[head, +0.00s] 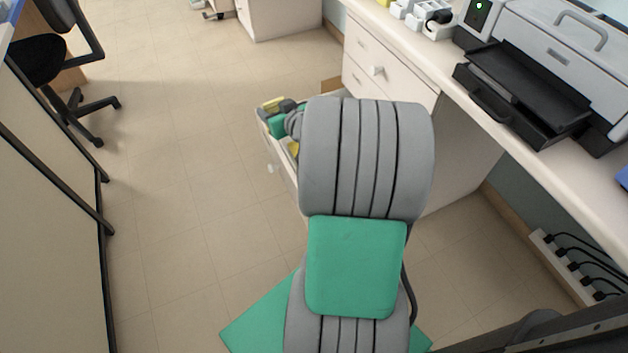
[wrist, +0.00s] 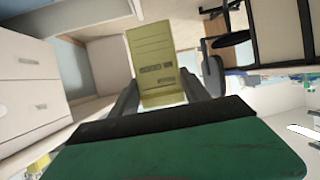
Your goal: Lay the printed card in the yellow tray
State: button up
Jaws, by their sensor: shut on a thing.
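My gripper (wrist: 165,88) is shut on a flat yellow-green card (wrist: 152,52) with dark lines of print, seen between the two fingers in the wrist view. In the head view my gripper is mostly hidden behind my grey arm, over or in an open drawer; only small green and dark parts show there. A small yellow patch (head: 272,103) beside them may be the card. Another yellow patch (head: 294,149) shows lower in the drawer; I cannot tell what it is. No yellow tray can be made out for certain.
The open drawer (head: 273,158) juts from the white cabinet (head: 392,80) under the counter. A printer (head: 560,55) and white containers (head: 415,14) stand on the counter. A black chair (head: 62,70) and a partition (head: 45,220) are on the left. The floor between is clear.

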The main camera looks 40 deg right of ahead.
jog(key=s+d+f+m+h+b, duration=0.1)
jog(key=s+d+f+b, duration=0.4)
jog(key=d+f+b, duration=0.65)
jog(key=shift+w+d+f+b, duration=0.75)
jog(key=shift+w+f, duration=1.25)
jog(key=shift+f, duration=0.4)
jog(key=shift+w+d+f+b, duration=0.6)
jog(key=shift+w+d+f, duration=0.3)
jog(key=shift+w+f, duration=1.3)
jog(key=shift+w+d+f+b, duration=0.75)
jog(key=shift+w+f, duration=1)
jog(key=shift+f, duration=0.85)
jog(key=shift+f, duration=0.25)
jog(key=o, duration=1.5)
jog(key=shift+r, duration=0.1)
